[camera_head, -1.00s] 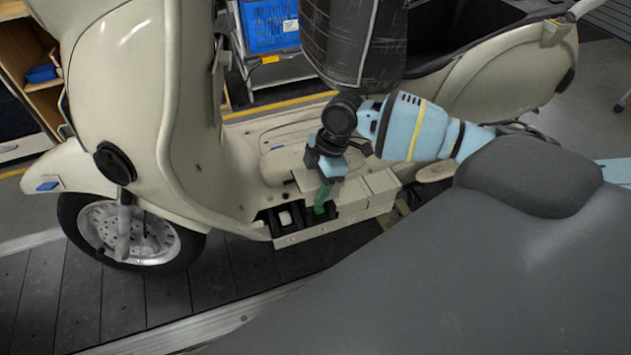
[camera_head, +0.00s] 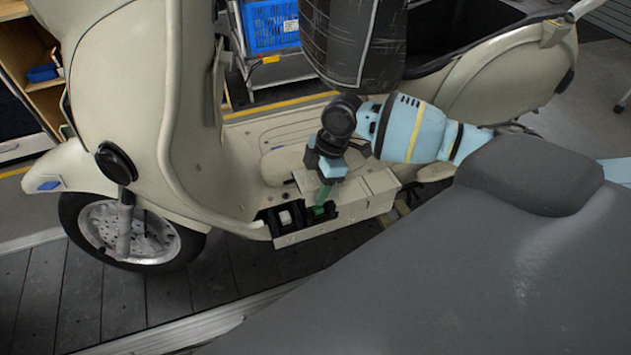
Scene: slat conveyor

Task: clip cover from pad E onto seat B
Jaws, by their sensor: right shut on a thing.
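My right gripper (camera_head: 322,190) comes in from the right and points down over the beige tray (camera_head: 293,238) on the scooter's footboard. It is shut on the cover (camera_head: 319,211), a small green piece at its fingertips, seen low in a dark compartment of the tray. The cover is partly hidden, and I cannot tell whether it touches the seat under it. A small white piece (camera_head: 285,218) sits in the dark compartment to the left. The letters of pad E and seat B cannot be read. My left gripper is not in view.
Beige blocks (camera_head: 379,184) stand at the tray's right side, close to the gripper. The scooter's front shield (camera_head: 130,90) rises at the left above the front wheel (camera_head: 130,232). A dark wrapped column (camera_head: 352,40) hangs above my right arm. The slatted floor in front is clear.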

